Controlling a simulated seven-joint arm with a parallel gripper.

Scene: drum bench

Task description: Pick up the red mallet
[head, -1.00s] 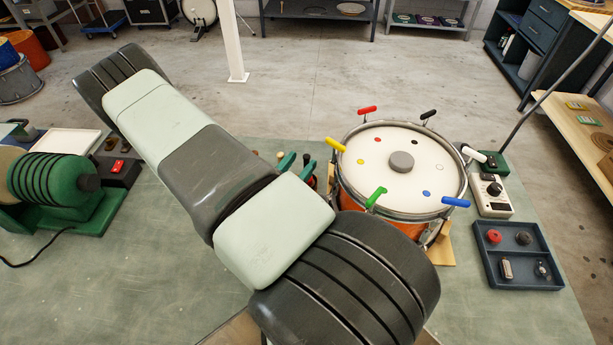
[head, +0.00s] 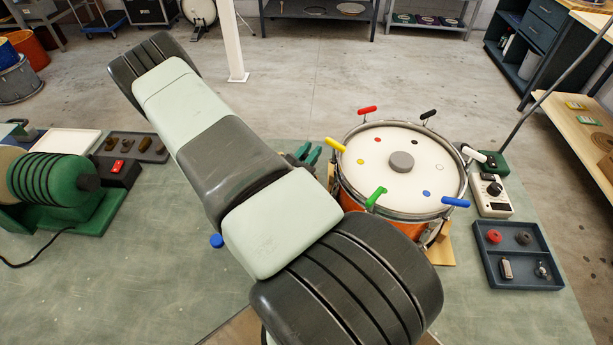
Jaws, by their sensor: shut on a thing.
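My gripper (head: 308,154) shows in the head view as green fingers past the far side of my arm, just left of the drum. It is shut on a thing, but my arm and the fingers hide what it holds. I cannot make out a red mallet in this view. A round blue end (head: 216,240), perhaps of another mallet, shows at the left edge of my arm, low over the bench. The rest of it is hidden.
The orange drum (head: 358,208) with coloured handles round its rim stands close right of my gripper. A blue tray (head: 518,284) and a white control box (head: 492,206) are right of it. A green machine (head: 50,178) stands left. Bare bench lies at front left.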

